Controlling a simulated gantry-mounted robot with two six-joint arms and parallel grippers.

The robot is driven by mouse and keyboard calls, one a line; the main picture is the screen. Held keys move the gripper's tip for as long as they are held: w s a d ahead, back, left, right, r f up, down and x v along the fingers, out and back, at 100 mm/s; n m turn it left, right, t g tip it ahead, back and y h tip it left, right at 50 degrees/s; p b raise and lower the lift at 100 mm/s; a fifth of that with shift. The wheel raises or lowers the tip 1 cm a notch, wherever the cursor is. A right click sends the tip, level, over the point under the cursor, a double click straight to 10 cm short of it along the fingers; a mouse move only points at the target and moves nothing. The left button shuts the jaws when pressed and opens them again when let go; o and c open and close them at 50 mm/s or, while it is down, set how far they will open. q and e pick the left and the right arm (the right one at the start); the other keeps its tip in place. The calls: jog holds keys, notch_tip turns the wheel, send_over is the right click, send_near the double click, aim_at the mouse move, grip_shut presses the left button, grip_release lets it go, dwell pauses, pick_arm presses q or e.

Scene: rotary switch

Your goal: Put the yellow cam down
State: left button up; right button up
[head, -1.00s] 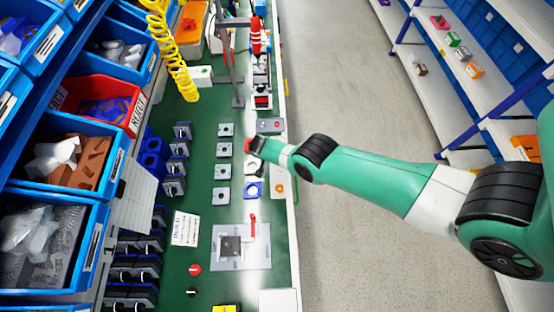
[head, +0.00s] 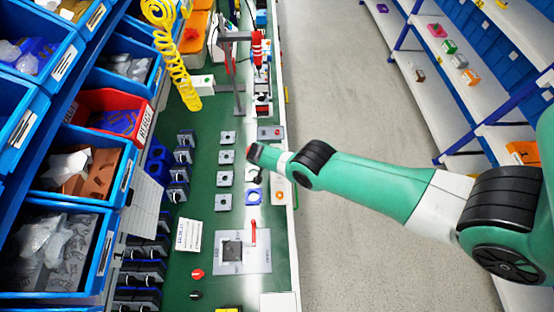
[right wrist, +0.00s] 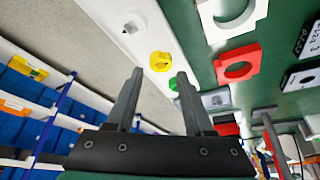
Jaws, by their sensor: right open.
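The yellow cam (right wrist: 160,61) lies on a white strip at the edge of the green bench in the right wrist view. My right gripper (right wrist: 157,74) is open. The cam shows in the gap between its fingertips, and I see no finger touching it. In the head view my right gripper (head: 253,153) is over the right part of the bench, small and partly hidden by its own wrist. I cannot make out the yellow cam for certain in the head view. My left gripper is out of view.
A white plate (right wrist: 228,18) and a red plate with a hole (right wrist: 237,65) lie beside the strip. A green round part (right wrist: 174,85) is near the right finger. Blue bins (head: 75,223) line the left. The aisle floor (head: 345,90) is clear.

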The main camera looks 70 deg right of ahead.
jog(key=p+v, duration=0.6)
jog(key=v, duration=0.3)
jog(key=shift+p, duration=0.4)
